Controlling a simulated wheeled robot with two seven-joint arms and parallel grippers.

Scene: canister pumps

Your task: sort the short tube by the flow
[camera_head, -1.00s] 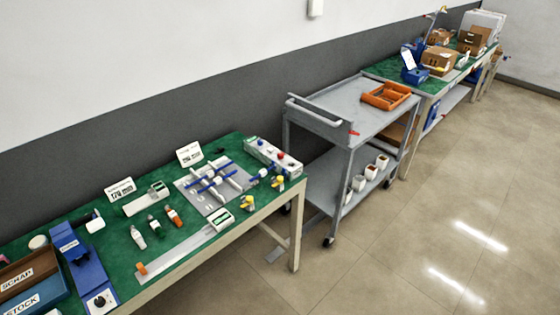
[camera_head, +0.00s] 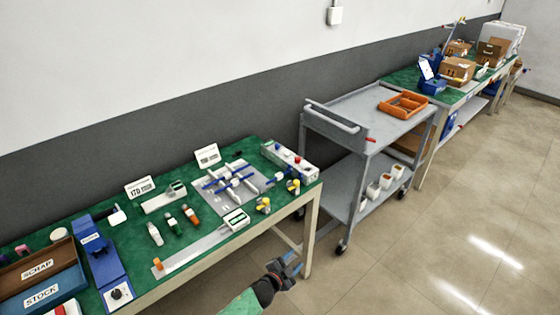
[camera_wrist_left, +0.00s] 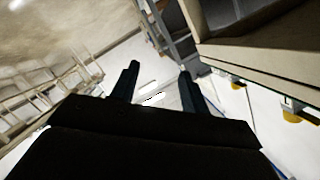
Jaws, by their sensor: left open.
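My left gripper (camera_head: 288,264) is open and empty, in front of the green bench's right front corner, clear of the bench items. In the left wrist view its two dark fingers (camera_wrist_left: 157,78) stand apart with nothing between them. Three small tube-like pieces lie on the bench: a white one (camera_head: 155,234), a green-marked one (camera_head: 173,225) and an orange-marked one (camera_head: 190,214). I cannot tell which is the short tube. A grey plate (camera_head: 212,196) with blue and silver fittings lies right of them. The SCRAP tray (camera_head: 58,252) and STOCK tray (camera_head: 66,278) are at far left. My right gripper is out of view.
A long flat ruler-like strip (camera_head: 195,249) lies along the bench's front edge. A blue device (camera_head: 103,262) stands beside the trays. A grey cart (camera_head: 350,130) with an orange tray (camera_head: 403,104) stands right of the bench. The floor (camera_head: 440,235) at right is open.

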